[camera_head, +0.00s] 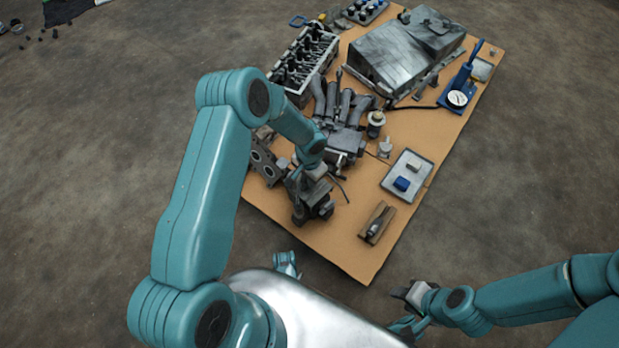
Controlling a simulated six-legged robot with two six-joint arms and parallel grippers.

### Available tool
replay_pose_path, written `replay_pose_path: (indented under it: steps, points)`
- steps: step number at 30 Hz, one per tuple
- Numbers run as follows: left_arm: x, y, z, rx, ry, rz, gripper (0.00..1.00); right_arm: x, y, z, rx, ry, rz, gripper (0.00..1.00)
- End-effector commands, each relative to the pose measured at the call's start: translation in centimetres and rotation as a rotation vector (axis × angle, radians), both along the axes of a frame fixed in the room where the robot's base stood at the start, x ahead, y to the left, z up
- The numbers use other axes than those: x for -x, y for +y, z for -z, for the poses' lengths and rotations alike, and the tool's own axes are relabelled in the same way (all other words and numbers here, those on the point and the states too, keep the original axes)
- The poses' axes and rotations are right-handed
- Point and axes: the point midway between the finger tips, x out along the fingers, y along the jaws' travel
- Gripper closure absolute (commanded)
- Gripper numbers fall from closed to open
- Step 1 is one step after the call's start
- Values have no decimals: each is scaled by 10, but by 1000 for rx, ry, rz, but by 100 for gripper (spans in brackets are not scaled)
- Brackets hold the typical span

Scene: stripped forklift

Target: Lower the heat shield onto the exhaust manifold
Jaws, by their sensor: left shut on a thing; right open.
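The exhaust manifold (345,105), with several dark curved pipes, lies on the tan board beside the cylinder head (303,63). A large grey sheet-metal cover (395,55), which looks like the heat shield, lies at the back of the board, apart from the manifold. My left gripper (312,190) is low over the board's near left part, in front of the manifold. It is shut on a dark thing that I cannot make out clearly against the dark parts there. My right gripper (405,308) is open and empty, off the board's near edge.
A grey tray (392,187) holds a blue and a white block. A wooden block (377,222) lies nearer. A blue tool with a round gauge (458,98) stands at the right edge. Dark flat plates (262,162) lie at left. The board's near corner is clear.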

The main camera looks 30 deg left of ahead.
Motion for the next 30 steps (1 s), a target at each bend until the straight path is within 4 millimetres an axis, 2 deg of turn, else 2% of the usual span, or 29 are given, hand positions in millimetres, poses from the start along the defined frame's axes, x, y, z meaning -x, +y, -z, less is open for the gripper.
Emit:
replay_pose_path:
  steps: [30]
  points:
    - [0,0,-1,0,-1,-1,100,0,0,10,0,0,0,57]
